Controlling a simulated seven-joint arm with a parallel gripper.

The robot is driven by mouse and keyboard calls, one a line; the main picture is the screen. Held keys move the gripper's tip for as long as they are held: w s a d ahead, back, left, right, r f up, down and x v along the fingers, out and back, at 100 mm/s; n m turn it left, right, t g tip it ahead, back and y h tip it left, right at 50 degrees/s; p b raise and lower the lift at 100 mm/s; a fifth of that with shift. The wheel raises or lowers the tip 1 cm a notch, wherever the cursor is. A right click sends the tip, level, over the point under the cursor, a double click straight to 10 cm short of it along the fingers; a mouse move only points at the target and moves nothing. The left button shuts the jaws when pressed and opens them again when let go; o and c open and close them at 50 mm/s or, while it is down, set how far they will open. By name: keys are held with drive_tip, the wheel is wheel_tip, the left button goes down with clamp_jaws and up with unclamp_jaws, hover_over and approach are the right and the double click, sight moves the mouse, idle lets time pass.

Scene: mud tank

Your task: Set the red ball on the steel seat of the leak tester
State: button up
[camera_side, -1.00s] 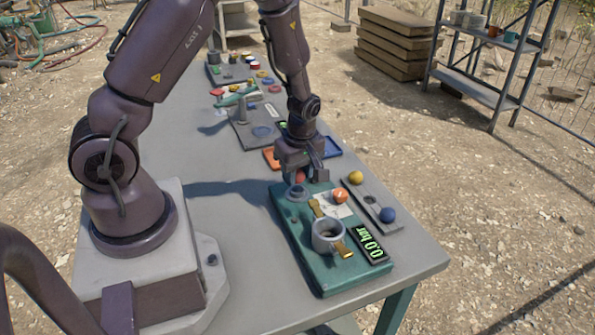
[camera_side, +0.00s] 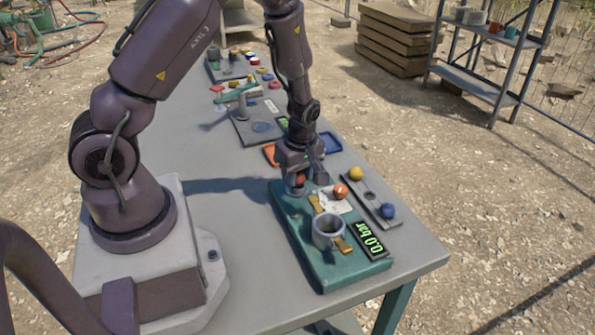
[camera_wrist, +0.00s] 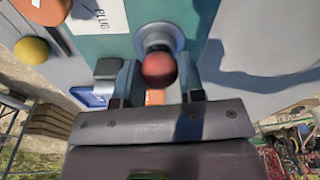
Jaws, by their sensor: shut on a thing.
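The red ball (camera_side: 300,179) is held between the fingers of my gripper (camera_side: 303,180), low over the far left end of the green leak tester (camera_side: 300,240). The ball also shows in the wrist view (camera_wrist: 159,69), between the fingertips (camera_wrist: 158,75). The round steel seat (camera_wrist: 158,38) shows right beside the ball in the wrist view, partly covered by it. In the side view the gripper mostly hides the seat. I cannot tell whether the ball touches the seat.
An orange ball (camera_side: 340,190) rests by the white PLUG label (camera_wrist: 98,14). A grey rack (camera_side: 370,195) holds a yellow ball (camera_side: 355,173) and a blue ball (camera_side: 388,211). A grey cup (camera_side: 327,230) with brass clamps and a 0.0 bar display (camera_side: 371,240) stand on the tester's near end.

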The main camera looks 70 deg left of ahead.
drive_tip(key=shift+f, duration=0.45)
drive_tip(key=o, duration=1.4)
drive_tip(key=shift+w+r, duration=0.25)
drive_tip(key=shift+r, duration=0.65)
drive_tip(key=shift+s+r, duration=0.15)
drive_tip(key=shift+r, duration=1.3)
drive_tip(key=shift+s+r, duration=0.1)
drive_tip(key=shift+r, duration=1.35)
drive_tip(key=shift+s+m, duration=0.1)
drive_tip(key=shift+m, duration=0.4)
drive_tip(key=s+d+r+m+t, duration=0.2)
drive_tip(key=s+d+r+m, duration=0.2)
drive_tip(key=r+m, duration=0.2)
drive_tip(key=s+d+r+m+t+h, duration=0.1)
drive_tip(key=s+d+r+m+t, duration=0.1)
drive_tip(key=r+m, duration=0.4)
drive_tip(key=s+d+r+m+t, duration=0.1)
drive_tip(key=s+d+r+m, duration=0.4)
drive_tip(key=r, duration=0.5)
drive_tip(key=shift+s+d+r+m+t, duration=0.15)
drive_tip(key=shift+s+d+m+t, duration=0.1)
drive_tip(key=shift+m, duration=0.3)
drive_tip(key=shift+s+d+r+m+t, duration=0.1)
drive_tip(key=shift+d+r+m+t, duration=0.1)
drive_tip(key=shift+m, duration=0.35)
